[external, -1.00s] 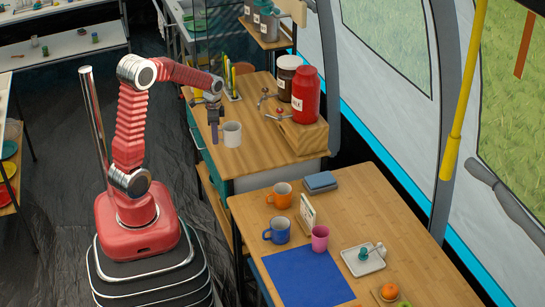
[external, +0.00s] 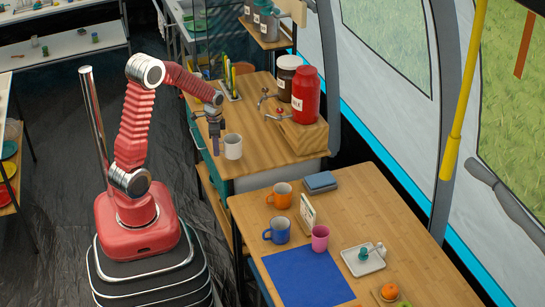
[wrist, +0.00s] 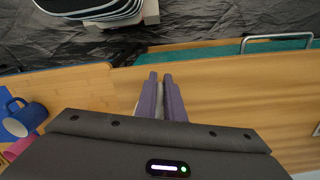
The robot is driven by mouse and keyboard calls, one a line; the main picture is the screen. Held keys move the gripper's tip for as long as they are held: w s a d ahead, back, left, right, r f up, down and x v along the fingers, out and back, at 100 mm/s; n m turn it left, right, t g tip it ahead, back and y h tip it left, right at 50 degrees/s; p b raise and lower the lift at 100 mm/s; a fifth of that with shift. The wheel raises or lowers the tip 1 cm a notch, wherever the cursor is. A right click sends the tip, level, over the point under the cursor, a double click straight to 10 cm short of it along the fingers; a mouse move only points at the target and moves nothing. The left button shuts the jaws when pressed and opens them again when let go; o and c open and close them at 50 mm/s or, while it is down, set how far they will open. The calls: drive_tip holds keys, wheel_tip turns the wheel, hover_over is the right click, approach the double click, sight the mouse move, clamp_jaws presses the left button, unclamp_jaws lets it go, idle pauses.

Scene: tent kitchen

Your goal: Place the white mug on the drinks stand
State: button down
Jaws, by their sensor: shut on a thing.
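The white mug (external: 233,147) is upright over the front part of the wooden counter (external: 256,165). My gripper (external: 216,149) is at the mug's left side, fingers pointing down, shut on it. Whether the mug touches the counter or hangs just above it I cannot tell. In the wrist view my purple fingers (wrist: 161,98) are close together and the mug is mostly hidden behind the gripper body. A wooden stand (external: 309,140) with a red milk jar (external: 306,90) and a dark jar (external: 284,80) is at the counter's right; it may be the drinks stand.
The near table (external: 345,200) holds an orange mug (external: 280,195), a blue mug (external: 278,231), a pink cup (external: 320,238), a card holder (external: 307,213) and a blue mat (external: 305,278). A utensil rack (external: 230,85) stands behind my gripper. The counter's middle is clear.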

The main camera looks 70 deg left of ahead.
drive_tip(key=shift+f, duration=1.9)
drive_tip(key=c, duration=1.9)
unclamp_jaws()
drive_tip(key=shift+o, duration=0.2)
wheel_tip(320, 180, up, 12)
drive_tip(key=shift+f, duration=0.1)
drive_tip(key=shift+r, duration=0.2)
